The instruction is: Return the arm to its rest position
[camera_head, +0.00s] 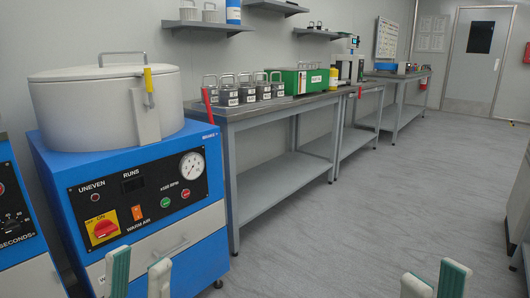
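My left gripper (139,258) shows at the bottom edge, left of the middle, in front of the blue machine. Its two pale fingers with green pads point up and stand apart, with nothing seen between them. My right gripper (436,271) shows at the bottom edge on the right, over the grey floor. Its two fingers also stand apart with nothing seen between them. Both arms below the fingers are out of view.
A blue machine (140,170) with a closed white drum lid (105,95) stands at the left. A grey workbench (260,113) behind it bears several weights and a green case (292,80). The floor (350,225) in the middle is clear. A door (478,60) is far right.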

